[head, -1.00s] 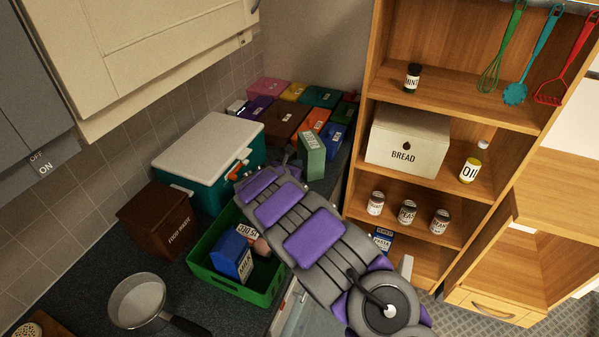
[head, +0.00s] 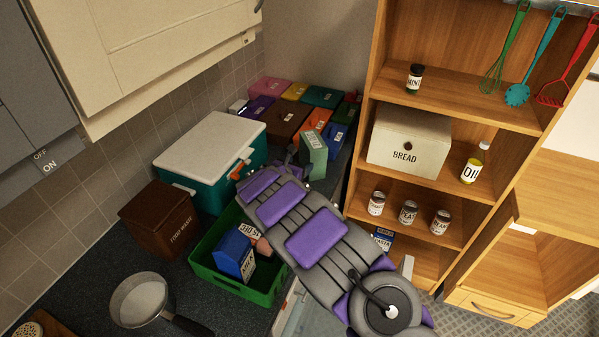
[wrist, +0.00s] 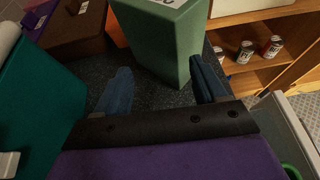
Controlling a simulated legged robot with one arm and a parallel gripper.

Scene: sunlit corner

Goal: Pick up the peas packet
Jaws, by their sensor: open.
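A pale green packet (head: 313,157) stands upright on the dark counter, in front of the coloured boxes; its label is too small to read in the head view, so I cannot confirm it is the peas. In the wrist view the green packet (wrist: 165,42) stands just beyond my gripper (wrist: 160,85). The two blue fingers are wide apart with bare counter between them. The right fingertip overlaps the packet's lower right edge in the picture; I cannot tell whether they touch. In the head view my arm hides most of the gripper.
A teal cool box (head: 182,180) with a pale lid stands left of my gripper. A green crate (head: 206,270) holding a blue packet (head: 234,254) is nearer. Several coloured boxes stand behind the packet. A wooden shelf unit (head: 372,85) rises at the right.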

